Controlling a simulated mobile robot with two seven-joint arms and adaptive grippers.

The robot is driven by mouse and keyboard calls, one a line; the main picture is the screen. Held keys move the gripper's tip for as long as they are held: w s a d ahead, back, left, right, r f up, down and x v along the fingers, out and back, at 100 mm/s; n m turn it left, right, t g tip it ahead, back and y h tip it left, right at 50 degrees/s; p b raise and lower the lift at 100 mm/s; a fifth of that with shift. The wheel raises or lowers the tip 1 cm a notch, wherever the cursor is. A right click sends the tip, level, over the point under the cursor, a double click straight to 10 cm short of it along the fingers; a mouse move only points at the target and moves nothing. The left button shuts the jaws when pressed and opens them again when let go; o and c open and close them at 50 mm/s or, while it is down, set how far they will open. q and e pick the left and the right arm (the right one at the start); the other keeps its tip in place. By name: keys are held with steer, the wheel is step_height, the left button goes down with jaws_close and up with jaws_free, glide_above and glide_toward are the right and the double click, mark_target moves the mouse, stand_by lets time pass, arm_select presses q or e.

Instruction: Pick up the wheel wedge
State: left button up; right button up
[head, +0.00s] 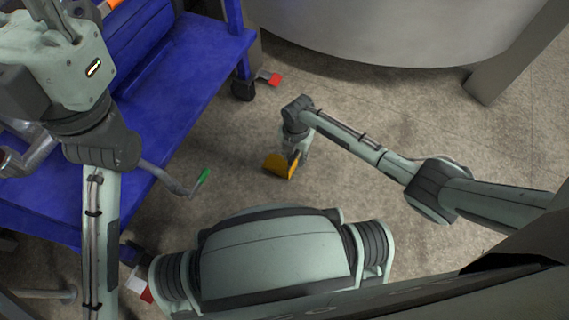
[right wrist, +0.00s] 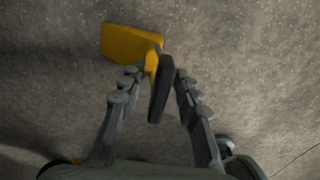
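The wheel wedge (head: 279,167) is a yellow-orange block on the concrete floor, right of the blue cart. In the right wrist view its yellow body (right wrist: 128,43) lies just beyond the fingertips, and a dark grip-like part (right wrist: 161,90) of it reaches back between the fingers. My right gripper (right wrist: 157,76) is open around this dark part, with a gap on the left side; the right finger is close to it, and contact is unclear. In the head view the right gripper (head: 294,154) points down at the wedge. My left gripper (head: 55,14) is high at the top left, fingertips cut off.
A blue cart (head: 190,85) on casters (head: 243,90) fills the left, with a green-tipped metal lever (head: 201,181) sticking out. A large steel tank (head: 400,32) with a leg (head: 505,62) stands behind. Floor right of the wedge is clear.

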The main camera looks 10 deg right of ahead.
jaws_close()
